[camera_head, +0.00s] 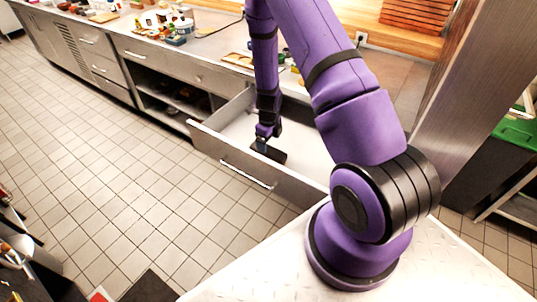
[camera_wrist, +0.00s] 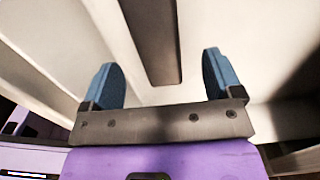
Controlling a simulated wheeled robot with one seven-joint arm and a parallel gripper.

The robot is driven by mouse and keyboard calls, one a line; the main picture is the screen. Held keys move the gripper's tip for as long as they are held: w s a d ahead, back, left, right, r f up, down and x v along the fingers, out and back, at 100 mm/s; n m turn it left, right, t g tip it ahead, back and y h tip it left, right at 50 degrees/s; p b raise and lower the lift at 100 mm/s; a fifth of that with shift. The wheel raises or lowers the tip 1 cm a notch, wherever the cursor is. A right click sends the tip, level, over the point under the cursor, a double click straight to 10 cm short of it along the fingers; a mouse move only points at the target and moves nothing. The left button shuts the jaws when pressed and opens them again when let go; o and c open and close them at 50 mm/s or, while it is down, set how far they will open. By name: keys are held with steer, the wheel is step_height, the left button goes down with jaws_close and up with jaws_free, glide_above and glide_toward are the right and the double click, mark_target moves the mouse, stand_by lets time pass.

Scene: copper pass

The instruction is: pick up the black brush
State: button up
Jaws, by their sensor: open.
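The black brush (camera_wrist: 152,40) shows in the wrist view as a long dark bar on the pale floor of an open drawer (camera_head: 235,171). Its near end lies between my two blue fingertips, with a gap on each side, and its far end runs out of the top of the picture. My gripper (camera_wrist: 160,72) is open and touches neither side of the bar. In the head view my gripper (camera_head: 262,142) reaches down into the drawer, and a dark shape (camera_head: 275,154) at its tip seems to be the brush, partly hidden by the gripper.
The drawer's front panel (camera_head: 205,148) and handle (camera_head: 248,174) stand close to my gripper on the left. A steel counter (camera_head: 210,50) with several small items runs above. Open shelves (camera_head: 178,100) lie to the left of the drawer.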

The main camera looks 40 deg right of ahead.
mark_target(268, 149)
steer(key=shift+w+a+f, duration=0.15)
steer(key=shift+f, duration=2.6)
steer(key=shift+c, duration=0.4)
steer(key=c, duration=1)
